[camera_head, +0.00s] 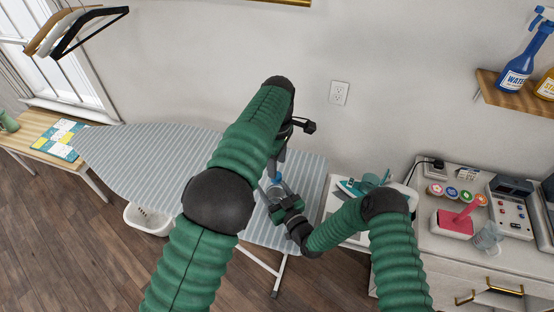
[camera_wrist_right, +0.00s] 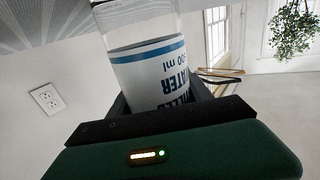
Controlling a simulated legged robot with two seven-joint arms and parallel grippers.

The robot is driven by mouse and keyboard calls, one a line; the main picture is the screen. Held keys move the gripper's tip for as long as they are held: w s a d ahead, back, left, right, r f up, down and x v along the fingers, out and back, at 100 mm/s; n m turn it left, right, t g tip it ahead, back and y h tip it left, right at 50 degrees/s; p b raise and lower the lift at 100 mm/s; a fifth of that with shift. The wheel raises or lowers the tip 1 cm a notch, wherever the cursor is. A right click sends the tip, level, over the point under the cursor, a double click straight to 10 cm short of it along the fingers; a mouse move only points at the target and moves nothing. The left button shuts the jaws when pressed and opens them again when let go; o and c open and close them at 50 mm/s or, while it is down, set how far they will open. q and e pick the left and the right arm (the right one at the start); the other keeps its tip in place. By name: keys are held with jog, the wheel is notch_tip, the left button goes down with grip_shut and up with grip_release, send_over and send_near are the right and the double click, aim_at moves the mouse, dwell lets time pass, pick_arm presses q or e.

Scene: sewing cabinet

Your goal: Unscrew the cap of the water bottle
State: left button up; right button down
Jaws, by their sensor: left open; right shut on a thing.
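In the head view the water bottle (camera_head: 274,184) is small and partly covered by my arms, over the striped ironing board (camera_head: 140,155). My right gripper (camera_head: 283,204) comes in from the lower right and is shut on the bottle. In the right wrist view the clear bottle (camera_wrist_right: 147,60), with a white and blue label reading "WATER", sits between the fingers and appears upside down in the picture. My left gripper (camera_head: 281,155) hangs from the raised left arm just above the bottle and is open. Its fingertips are mostly hidden, and I cannot tell whether they touch the cap.
A teal iron (camera_head: 362,184) stands to the right of my right gripper. A cabinet (camera_head: 450,250) at the right carries several small items and a pink object (camera_head: 455,221). A white basket (camera_head: 148,219) is under the board. The board's left part is clear.

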pick_arm(q)
jog(key=m, duration=0.3)
jog(key=r+m, duration=0.1)
jog(key=m, duration=0.2)
jog(key=shift+w, duration=0.1)
jog(key=m, duration=0.3)
jog(key=shift+d+r+m, duration=0.1)
jog(key=shift+r+m, duration=0.15)
jog(key=shift+m, duration=0.05)
jog(key=m, duration=0.3)
jog(key=r+m, duration=0.1)
jog(key=m, duration=0.1)
jog(key=shift+m, duration=0.4)
jog(key=m, duration=0.5)
jog(key=shift+w+r, duration=0.1)
jog(key=shift+r, duration=0.2)
jog(key=shift+f+m, duration=0.15)
jog(key=shift+m, duration=0.15)
notch_tip(320, 180, down, 8)
jog(key=shift+r, duration=0.15)
